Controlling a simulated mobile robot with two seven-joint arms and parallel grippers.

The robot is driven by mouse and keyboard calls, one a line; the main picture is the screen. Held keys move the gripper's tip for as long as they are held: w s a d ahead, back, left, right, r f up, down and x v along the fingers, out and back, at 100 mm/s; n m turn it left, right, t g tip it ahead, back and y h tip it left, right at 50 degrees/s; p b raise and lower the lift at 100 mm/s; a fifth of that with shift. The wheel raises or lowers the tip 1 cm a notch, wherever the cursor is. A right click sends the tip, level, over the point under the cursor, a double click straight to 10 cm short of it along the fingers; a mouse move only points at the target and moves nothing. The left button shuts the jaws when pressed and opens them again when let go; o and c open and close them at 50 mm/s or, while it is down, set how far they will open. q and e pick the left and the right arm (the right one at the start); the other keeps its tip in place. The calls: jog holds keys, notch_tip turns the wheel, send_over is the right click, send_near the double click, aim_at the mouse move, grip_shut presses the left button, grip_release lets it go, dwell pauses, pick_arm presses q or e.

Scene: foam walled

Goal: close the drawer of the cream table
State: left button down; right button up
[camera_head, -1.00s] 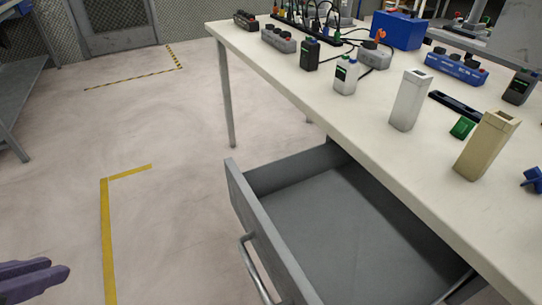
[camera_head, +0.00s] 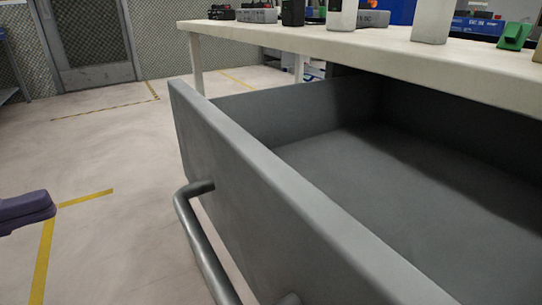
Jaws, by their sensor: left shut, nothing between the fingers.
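The cream table (camera_head: 420,58) spans the upper right of the head view. Its grey drawer (camera_head: 262,190) is pulled well out, and the part of its inside that shows is empty. A grey bar handle (camera_head: 196,240) is on the drawer's front panel; its near end runs off the bottom of the view. My left gripper (camera_head: 45,205) is purple, at the left edge over the floor. Its fingers are shut and empty, well apart from the handle and to the left of it. My right gripper is not in view.
On the tabletop stand a white block (camera_head: 342,14), a cream block (camera_head: 432,20), a green piece (camera_head: 514,36) and several devices. The floor (camera_head: 120,150) left of the drawer is clear, with yellow tape (camera_head: 45,255). A door (camera_head: 90,40) is at the back.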

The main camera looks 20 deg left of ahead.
aim_at(200, 158)
pick_arm(q)
jog(key=b+x, duration=0.2)
jog(key=x, duration=1.1)
jog(key=shift+s+d+r, duration=0.1)
jog(key=shift+w+d, duration=0.2)
jog(key=shift+w, duration=0.1)
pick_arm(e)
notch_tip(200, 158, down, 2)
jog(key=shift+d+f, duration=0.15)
pick_arm(q)
jog(key=shift+w+d, duration=0.1)
